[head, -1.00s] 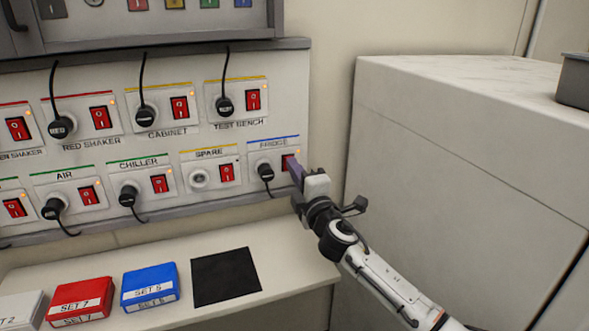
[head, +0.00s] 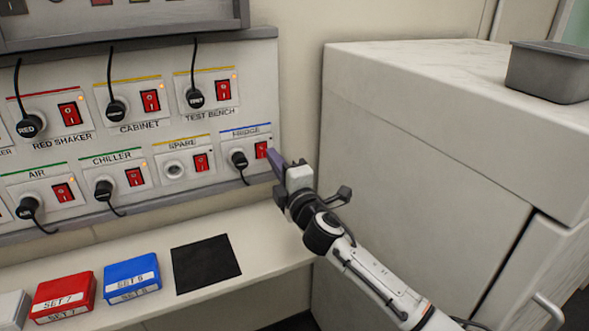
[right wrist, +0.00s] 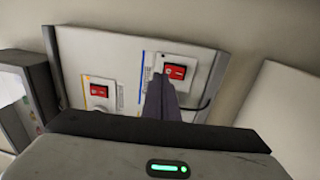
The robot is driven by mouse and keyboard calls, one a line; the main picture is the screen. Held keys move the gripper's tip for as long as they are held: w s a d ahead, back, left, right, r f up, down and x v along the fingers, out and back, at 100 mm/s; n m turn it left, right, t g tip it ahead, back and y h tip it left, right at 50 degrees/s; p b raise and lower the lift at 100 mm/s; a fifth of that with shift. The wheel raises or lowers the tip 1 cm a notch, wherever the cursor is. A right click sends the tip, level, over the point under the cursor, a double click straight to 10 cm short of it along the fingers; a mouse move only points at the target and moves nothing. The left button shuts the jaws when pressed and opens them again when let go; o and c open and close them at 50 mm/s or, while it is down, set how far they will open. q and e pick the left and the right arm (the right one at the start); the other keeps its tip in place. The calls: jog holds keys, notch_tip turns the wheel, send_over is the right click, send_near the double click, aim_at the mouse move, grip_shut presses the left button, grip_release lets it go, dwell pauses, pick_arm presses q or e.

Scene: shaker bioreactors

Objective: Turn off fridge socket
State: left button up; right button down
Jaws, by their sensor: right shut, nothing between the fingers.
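The fridge socket (head: 239,159) sits at the right end of the lower row on the white wall panel, under a blue line and the label FRIDGE. A black plug is in it. Its red rocker switch (head: 261,150) is right of the plug and also shows in the right wrist view (right wrist: 175,71). No orange glow shows beside this switch. My right gripper (head: 273,158) is shut and empty, its dark fingertips just right of the switch; in the right wrist view the fingers (right wrist: 160,98) point at its lower edge. I cannot tell whether they touch. My left gripper is out of view.
The spare socket (head: 174,170) is left of the fridge socket; other switches have orange lamps. A bench below holds a blue box (head: 132,278), a red box (head: 63,298) and a black mat (head: 206,269). A large white cabinet (head: 420,150) stands right, with a grey tray (head: 550,75) on top.

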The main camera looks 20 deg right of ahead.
jog(key=s, duration=0.9)
jog(key=shift+d+r, duration=0.2)
jog(key=shift+r, duration=0.2)
jog(key=s+a+f+m+g, duration=0.1)
jog(key=s+f+m+g, duration=0.15)
jog(key=s+f, duration=0.4)
jog(key=s+f+m+g, duration=0.2)
jog(key=s+f+m, duration=0.1)
jog(key=f, duration=0.7)
jog(key=s+a+f+m+g, duration=0.1)
jog(key=s+f+m+g, duration=0.2)
jog(key=f, duration=0.5)
jog(key=s+a+f+m+g, duration=0.1)
jog(key=s+f+m, duration=0.3)
jog(key=s, duration=0.6)
jog(key=s+f+m+g+y, duration=0.1)
jog(key=s+f+m, duration=0.3)
jog(key=s+f, duration=0.5)
jog(key=shift+s+a+g, duration=0.35)
jog(key=shift+s+g, duration=0.3)
jog(key=shift+s, duration=0.1)
jog(key=shift+d+f, duration=0.1)
